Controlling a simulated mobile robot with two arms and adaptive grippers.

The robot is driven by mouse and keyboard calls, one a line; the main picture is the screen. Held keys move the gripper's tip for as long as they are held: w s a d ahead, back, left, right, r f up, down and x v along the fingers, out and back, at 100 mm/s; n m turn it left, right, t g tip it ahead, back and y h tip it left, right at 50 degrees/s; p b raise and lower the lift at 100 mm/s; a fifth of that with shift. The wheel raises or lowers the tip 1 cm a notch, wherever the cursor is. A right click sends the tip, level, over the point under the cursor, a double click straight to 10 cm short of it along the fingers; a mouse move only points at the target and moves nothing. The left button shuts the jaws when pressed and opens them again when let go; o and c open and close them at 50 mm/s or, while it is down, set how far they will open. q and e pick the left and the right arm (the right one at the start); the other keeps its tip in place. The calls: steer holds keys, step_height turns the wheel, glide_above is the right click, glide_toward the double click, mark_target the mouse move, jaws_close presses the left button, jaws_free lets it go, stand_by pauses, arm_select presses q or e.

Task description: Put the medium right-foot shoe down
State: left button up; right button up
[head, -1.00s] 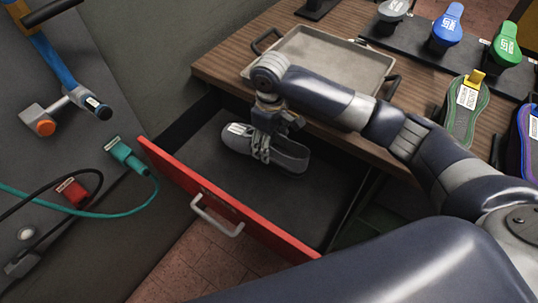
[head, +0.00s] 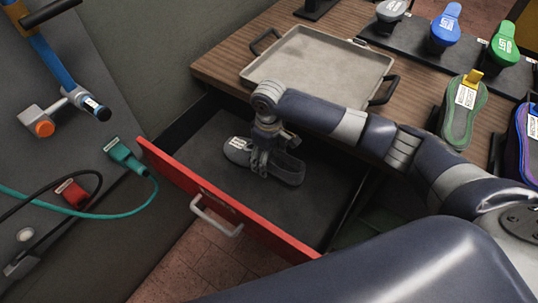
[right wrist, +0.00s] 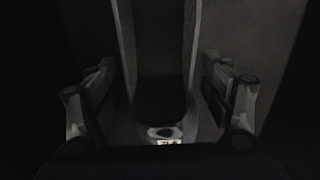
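The grey shoe (head: 288,172) lies in the open drawer, with its toe to the left and a white label on it. Its size and foot side cannot be read. My right gripper (head: 264,160) points down over the middle of the shoe, with a finger on each side. In the right wrist view the shoe (right wrist: 160,50) runs between the two spread fingers of my right gripper (right wrist: 160,95), and a narrow dark gap shows at each side. The fingers look open around the shoe. The drawer floor (head: 225,188) is dark and otherwise bare. My left gripper is not in view.
The drawer's red front (head: 250,222) with its grey handle stands out from the wooden table (head: 222,72). An empty tray (head: 318,62) lies behind my right arm. Shoes on stands (head: 463,112) are at the right. A blue-handled tool (head: 55,62) and cables are at the left.

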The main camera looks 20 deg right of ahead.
mark_target(269, 161)
stand_by(0.3)
step_height(269, 161, up, 12)
stand_by(0.5)
steer(key=shift+r, duration=0.15)
